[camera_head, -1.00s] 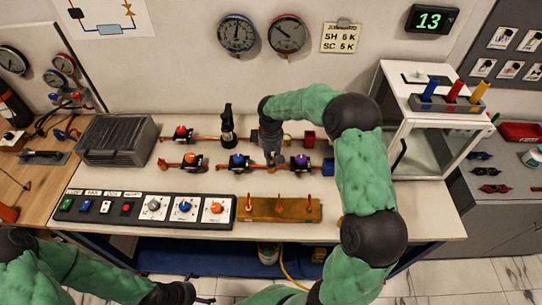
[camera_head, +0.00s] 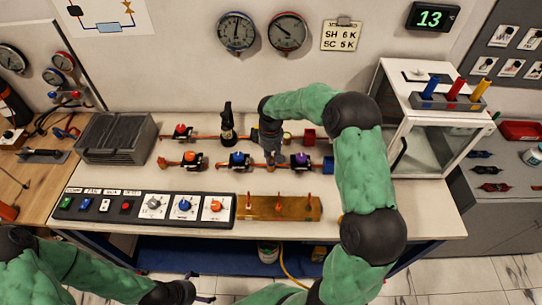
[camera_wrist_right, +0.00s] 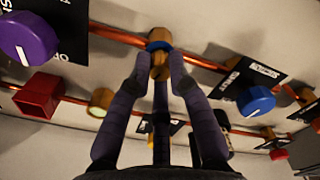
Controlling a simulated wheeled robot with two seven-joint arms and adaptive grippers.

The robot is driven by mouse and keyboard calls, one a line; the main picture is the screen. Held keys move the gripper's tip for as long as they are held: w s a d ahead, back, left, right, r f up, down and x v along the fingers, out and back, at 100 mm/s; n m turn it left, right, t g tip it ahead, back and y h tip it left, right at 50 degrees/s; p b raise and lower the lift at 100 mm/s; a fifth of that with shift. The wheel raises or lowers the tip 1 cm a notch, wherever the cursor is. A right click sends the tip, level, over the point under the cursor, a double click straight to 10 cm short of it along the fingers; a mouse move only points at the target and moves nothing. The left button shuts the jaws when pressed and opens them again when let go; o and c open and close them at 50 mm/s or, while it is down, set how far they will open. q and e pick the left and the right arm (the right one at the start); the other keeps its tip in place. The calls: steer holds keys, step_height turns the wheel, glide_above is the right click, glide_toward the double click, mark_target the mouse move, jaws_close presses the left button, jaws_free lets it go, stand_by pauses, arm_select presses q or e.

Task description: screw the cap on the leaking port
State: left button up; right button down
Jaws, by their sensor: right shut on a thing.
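My right gripper (camera_head: 272,158) is over the lower copper pipe, between the blue-knobbed valve (camera_head: 239,160) and the purple-knobbed valve (camera_head: 301,162). In the right wrist view its two fingers (camera_wrist_right: 159,66) are closed on a small brass cap (camera_wrist_right: 159,71). The cap lines up with a brass port (camera_wrist_right: 159,35) with a blue ring on the copper pipe, and appears to meet it. I cannot tell how far it is threaded. My left gripper (camera_head: 204,299) is at the bottom edge, low in front of the bench, and its fingers are unclear.
A control panel (camera_head: 145,207) and a wooden block with copper pegs (camera_head: 279,209) lie along the bench front. A black upright tool (camera_head: 227,123) stands behind the pipes. A clear-sided cabinet (camera_head: 431,150) stands at right, and a grey finned box (camera_head: 117,138) at left.

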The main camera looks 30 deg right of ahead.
stand_by(0.6)
steer(key=shift+f+m, duration=0.1)
steer(key=shift+m, duration=0.9)
steer(key=m+b, duration=0.1)
steer(key=m, duration=0.2)
steer(key=shift+m, duration=0.5)
steer(key=m+b, duration=0.1)
steer(key=m, duration=0.3)
steer(key=shift+m, duration=0.3)
steer(key=shift+m+b, duration=0.3)
steer(key=shift+m, duration=0.5)
steer(key=m, duration=0.3)
steer(key=shift+b, duration=0.3)
